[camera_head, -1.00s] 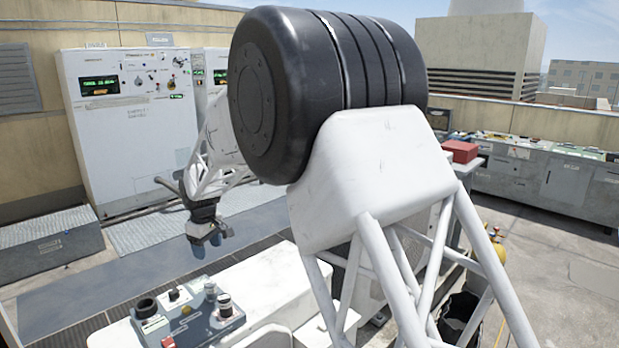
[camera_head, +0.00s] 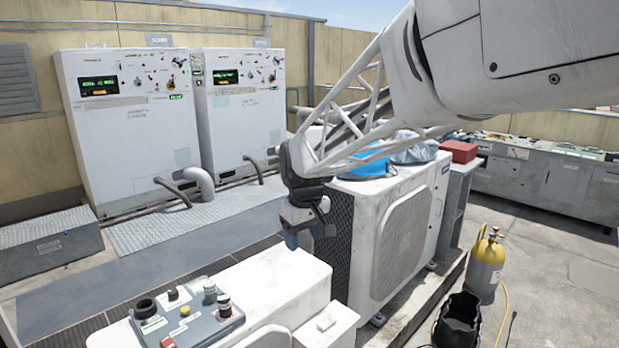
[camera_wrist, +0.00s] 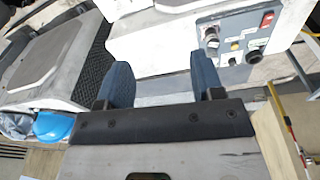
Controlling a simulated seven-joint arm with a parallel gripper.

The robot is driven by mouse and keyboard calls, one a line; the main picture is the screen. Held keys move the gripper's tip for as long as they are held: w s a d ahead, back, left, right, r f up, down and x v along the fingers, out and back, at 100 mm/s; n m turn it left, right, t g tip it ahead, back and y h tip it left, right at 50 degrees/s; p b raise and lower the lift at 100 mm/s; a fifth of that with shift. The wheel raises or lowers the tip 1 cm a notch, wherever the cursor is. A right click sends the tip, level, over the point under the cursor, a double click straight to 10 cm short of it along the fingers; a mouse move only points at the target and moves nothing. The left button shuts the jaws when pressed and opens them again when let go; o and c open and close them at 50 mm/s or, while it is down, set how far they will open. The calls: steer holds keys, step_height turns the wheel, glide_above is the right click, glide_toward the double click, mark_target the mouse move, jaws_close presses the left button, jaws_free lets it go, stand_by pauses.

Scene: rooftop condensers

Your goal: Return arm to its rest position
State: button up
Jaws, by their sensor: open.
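My gripper (camera_head: 308,238) points down in the head view, in front of the near end of the white condenser unit. It is just behind and above the white housing that carries the grey control panel. In the wrist view my gripper (camera_wrist: 162,78) shows two blue fingers standing apart with nothing between them. My white lattice arm reaches in from the upper right of the head view. The space below the fingertips is partly hidden by the housing.
The control panel (camera_head: 188,322) has several knobs and buttons. The condenser unit (camera_head: 400,245) bears a blue hard hat (camera_head: 368,160) and a grey bag (camera_head: 415,150). A red box (camera_head: 459,151), yellow gas cylinder (camera_head: 486,268) and black bucket (camera_head: 457,322) stand right. White cabinets (camera_head: 243,125) stand behind.

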steer(key=s+d+f+m, duration=0.1)
steer(key=s+d+m, duration=0.1)
steer(key=s+d, duration=0.4)
steer(key=s+d+f+m, duration=0.1)
steer(key=s+d+m, duration=0.2)
steer(key=s+d, duration=0.4)
steer(key=s+d+f+m+t, duration=0.1)
steer(key=s+d, duration=0.5)
steer(key=s, duration=1.1)
steer(key=shift+s+d+m, duration=0.25)
steer(key=shift+d+m, duration=0.1)
steer(key=shift+m, duration=0.35)
steer(key=shift+f+h, duration=0.1)
steer(key=shift+h, duration=0.2)
